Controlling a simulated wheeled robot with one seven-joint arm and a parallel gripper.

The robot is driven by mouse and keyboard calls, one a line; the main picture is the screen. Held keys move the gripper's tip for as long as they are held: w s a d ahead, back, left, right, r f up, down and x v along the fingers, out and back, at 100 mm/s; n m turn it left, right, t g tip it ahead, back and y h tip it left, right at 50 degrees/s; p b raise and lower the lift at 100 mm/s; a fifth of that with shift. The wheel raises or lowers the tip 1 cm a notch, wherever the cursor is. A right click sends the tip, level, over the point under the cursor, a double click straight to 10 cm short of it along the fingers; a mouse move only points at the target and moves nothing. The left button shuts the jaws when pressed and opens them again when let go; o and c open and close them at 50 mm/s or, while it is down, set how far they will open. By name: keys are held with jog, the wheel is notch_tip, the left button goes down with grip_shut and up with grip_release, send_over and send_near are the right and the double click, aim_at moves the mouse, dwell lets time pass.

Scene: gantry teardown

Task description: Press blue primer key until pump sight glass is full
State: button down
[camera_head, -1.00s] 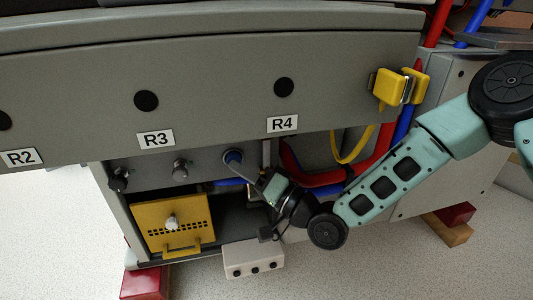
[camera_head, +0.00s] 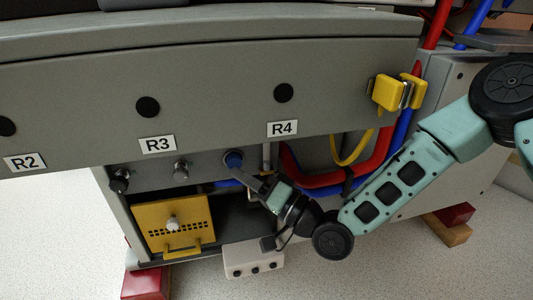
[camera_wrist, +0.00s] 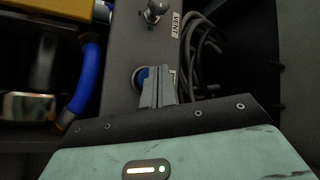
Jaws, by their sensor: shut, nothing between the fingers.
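The blue primer key (camera_head: 233,160) is a round blue button on the grey panel below the R4 label. In the wrist view its blue edge (camera_wrist: 140,76) shows inside a pale ring, partly hidden by my fingers. My gripper (camera_head: 243,172) is shut and empty, with its tips just below and right of the key in the head view. In the wrist view the closed fingers (camera_wrist: 158,88) overlap the key; I cannot tell whether they touch it. I cannot make out the pump sight glass or its level in either view.
A yellow perforated cover (camera_head: 171,224) is below. Red hose (camera_head: 318,181) and blue hose (camera_wrist: 86,83) run close by. A VENT label (camera_wrist: 176,24) and grey cables (camera_wrist: 202,45) are near my fingers.

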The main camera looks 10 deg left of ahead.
jog(key=s+d, duration=0.2)
jog(key=s, duration=0.3)
jog(key=shift+s+d+p, duration=0.2)
jog(key=shift+d+p, duration=0.15)
jog(key=shift+p, duration=0.05)
dwell(2.8)
